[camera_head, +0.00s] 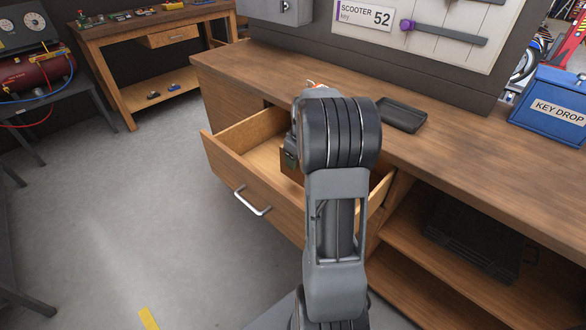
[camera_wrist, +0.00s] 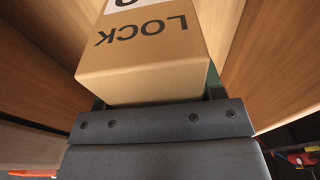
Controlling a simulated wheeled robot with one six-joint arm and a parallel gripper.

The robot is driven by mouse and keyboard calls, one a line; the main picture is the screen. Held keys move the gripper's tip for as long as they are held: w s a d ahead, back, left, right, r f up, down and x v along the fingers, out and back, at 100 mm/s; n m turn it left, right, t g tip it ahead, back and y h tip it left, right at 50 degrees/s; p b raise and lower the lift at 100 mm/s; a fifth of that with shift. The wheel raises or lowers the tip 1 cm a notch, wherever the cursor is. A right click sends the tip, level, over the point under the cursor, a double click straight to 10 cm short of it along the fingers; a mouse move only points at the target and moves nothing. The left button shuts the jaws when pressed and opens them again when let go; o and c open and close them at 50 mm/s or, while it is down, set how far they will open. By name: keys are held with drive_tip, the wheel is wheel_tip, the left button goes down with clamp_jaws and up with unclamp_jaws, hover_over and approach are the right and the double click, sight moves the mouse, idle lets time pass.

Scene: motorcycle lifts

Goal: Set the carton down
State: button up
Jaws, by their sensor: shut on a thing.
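The carton (camera_wrist: 150,65) is a tan box with "LOCK" printed on it in black. It fills the middle of the wrist view. My gripper (camera_wrist: 158,98) is shut on the carton, with a finger showing at each side. In the head view my arm reaches over the open wooden drawer (camera_head: 228,165), and the carton is mostly hidden behind it. Wooden walls stand on both sides of the carton in the wrist view. Whether the carton touches the drawer floor cannot be told.
The wooden workbench (camera_head: 470,150) holds a black tray (camera_head: 401,115) and a blue key drop box (camera_head: 550,106). A dark case (camera_head: 475,240) lies on the shelf below. The drawer handle (camera_head: 252,203) sticks out in front.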

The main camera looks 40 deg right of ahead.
drive_tip(key=shift+w+f, duration=1.1)
drive_tip(key=shift+f, duration=0.2)
drive_tip(key=shift+w+f, duration=0.15)
drive_tip(key=shift+f, duration=0.8)
drive_tip(key=shift+w+f, duration=0.15)
drive_tip(key=shift+f, duration=0.75)
drive_tip(key=shift+f+b, duration=0.1)
drive_tip(key=shift+b, duration=0.25)
drive_tip(key=shift+f, duration=0.15)
drive_tip(key=o, duration=1)
drive_tip(key=shift+o, duration=0.2)
